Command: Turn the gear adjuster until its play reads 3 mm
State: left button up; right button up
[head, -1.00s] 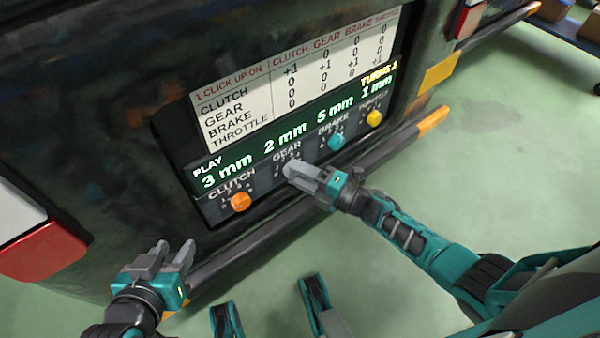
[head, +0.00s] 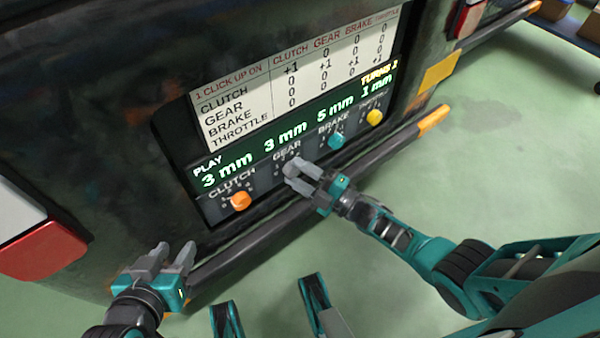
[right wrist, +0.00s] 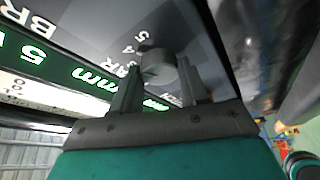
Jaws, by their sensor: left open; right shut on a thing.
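The gear adjuster is a grey knob (head: 291,167) under the GEAR label on the panel. It also shows in the right wrist view (right wrist: 158,66). My right gripper (head: 302,179) is shut on it, one finger on each side. My left gripper (head: 168,262) is open and empty, low at the left, apart from the panel.
The orange clutch knob (head: 241,201), teal brake knob (head: 336,141) and yellow throttle knob (head: 375,118) sit along the same panel. A white click chart (head: 292,90) is above the display. A dark bumper bar (head: 250,238) runs below.

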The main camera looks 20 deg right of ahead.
jog(key=o, duration=1.1)
jog(key=shift+c, duration=0.2)
jog(key=v, duration=1.3)
jog(key=shift+p, duration=0.35)
jog(key=shift+w+r, duration=0.1)
